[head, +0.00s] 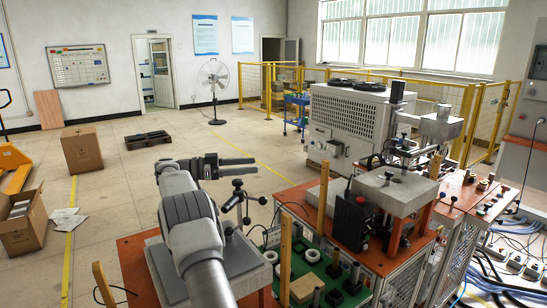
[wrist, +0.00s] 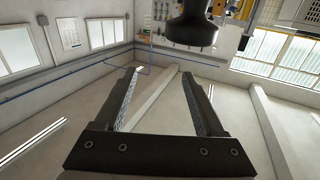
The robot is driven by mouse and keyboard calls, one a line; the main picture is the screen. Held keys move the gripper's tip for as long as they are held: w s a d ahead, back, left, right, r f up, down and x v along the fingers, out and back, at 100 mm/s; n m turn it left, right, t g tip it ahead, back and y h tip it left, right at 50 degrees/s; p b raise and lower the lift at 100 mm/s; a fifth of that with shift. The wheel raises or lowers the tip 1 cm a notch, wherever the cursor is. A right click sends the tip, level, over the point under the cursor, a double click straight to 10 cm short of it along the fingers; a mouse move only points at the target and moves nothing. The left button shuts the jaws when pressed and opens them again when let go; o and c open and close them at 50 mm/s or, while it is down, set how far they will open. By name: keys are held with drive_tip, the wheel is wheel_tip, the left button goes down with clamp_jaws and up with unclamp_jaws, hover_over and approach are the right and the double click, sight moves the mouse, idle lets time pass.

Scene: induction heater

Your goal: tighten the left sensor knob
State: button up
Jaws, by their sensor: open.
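My gripper (head: 256,166) reaches out to the right in the head view, its two dark fingers apart with nothing between them. In the wrist view my gripper (wrist: 160,73) is also open and empty. A black stand with several arms and a small knob-like top (head: 237,183) is just below and beside the fingers in the head view; I cannot tell for sure whether it carries the left sensor knob. A dark rounded part (wrist: 192,30) shows at the top of the wrist view, beyond the fingertips and not between them.
An orange workbench (head: 300,195) with a green board, wooden posts and a black box (head: 352,222) stands to the right. A large white unit (head: 345,115) and yellow fencing stand farther back. Open floor (head: 150,180) lies to the left.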

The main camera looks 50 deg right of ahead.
drive_tip(key=s+d+r+b, duration=0.1)
drive_tip(key=s+d+r, duration=0.1)
drive_tip(key=s+r, duration=0.3)
drive_tip(key=s, duration=0.3)
drive_tip(key=shift+d, duration=0.4)
